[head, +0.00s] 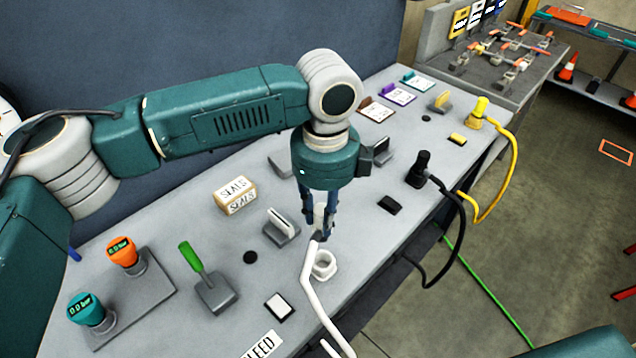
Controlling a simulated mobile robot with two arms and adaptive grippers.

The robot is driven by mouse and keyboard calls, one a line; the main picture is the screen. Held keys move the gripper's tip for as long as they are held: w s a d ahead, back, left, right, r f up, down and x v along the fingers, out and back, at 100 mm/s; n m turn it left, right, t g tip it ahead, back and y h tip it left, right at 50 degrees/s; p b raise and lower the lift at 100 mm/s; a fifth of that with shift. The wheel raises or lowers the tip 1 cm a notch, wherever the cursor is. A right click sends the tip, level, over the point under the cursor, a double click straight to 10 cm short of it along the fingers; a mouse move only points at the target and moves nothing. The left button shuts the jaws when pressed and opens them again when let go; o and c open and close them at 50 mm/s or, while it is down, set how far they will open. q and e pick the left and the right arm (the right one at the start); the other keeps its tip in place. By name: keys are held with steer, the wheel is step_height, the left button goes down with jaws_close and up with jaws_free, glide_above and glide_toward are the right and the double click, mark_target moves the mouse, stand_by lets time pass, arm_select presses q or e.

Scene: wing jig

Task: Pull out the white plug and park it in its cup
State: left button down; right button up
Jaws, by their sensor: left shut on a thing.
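My left gripper (321,228) points down over the bench and is shut on the white plug (320,213). The fingers hide part of the plug. A white cable (309,285) runs from it toward the front edge. A round white cup (323,265) with an open top stands on the bench just below and in front of the fingertips. The plug appears to be above the cup and apart from it, though the exact gap is hard to tell. My right gripper is not in view.
A black plug (421,165) and a yellow plug (478,112) stand upright farther right, with hanging cables. A green lever (192,258), a grey switch (282,228), a STATS block (235,196) and orange (123,252) and teal (86,310) gauges stand to the left.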

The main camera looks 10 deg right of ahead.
mark_target(323, 240)
arm_select(q)
steer(key=shift+s+f+b, duration=0.3)
steer(key=shift+s+b, duration=0.25)
steer(key=shift+s, duration=0.05)
steer(key=f+b, duration=0.4)
steer(key=shift+w+f+b, duration=0.25)
steer(key=shift+w+b, duration=0.05)
steer(key=shift+b, duration=0.1)
steer(key=shift+s+f, duration=0.2)
steer(key=shift+f, duration=0.25)
steer(key=shift+w+f, duration=0.1)
steer(key=shift+f, duration=0.25)
steer(key=shift+p, duration=0.35)
steer(key=shift+f+p, duration=0.1)
steer(key=shift+p, duration=0.2)
steer(key=shift+f, duration=0.35)
steer(key=shift+f, duration=0.3)
steer(key=shift+f, duration=1.15)
